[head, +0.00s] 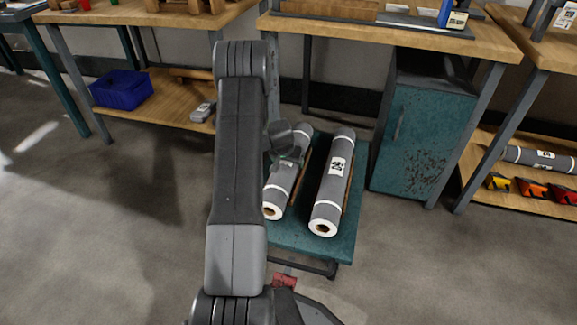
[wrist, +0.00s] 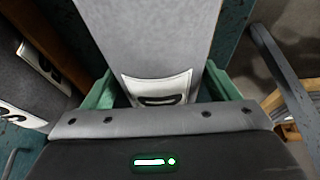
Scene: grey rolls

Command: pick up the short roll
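Two grey rolls with white bands lie side by side on a teal cart (head: 345,248). The left roll (head: 276,190) looks a little shorter than the right roll (head: 331,186), which carries a white label. My gripper (head: 287,157) is over the left roll's middle and hides part of it. In the wrist view the roll (wrist: 150,35) with its label runs between my green fingers (wrist: 160,92), one on each side. I cannot tell whether they press on it. The roll appears to lie on the cart.
The right roll lies close beside my gripper. A teal cabinet (head: 422,140) stands right of the cart, under a wooden workbench (head: 400,30). A blue bin (head: 122,90) sits on a low shelf at left. Another grey roll (head: 525,155) lies on the right shelf.

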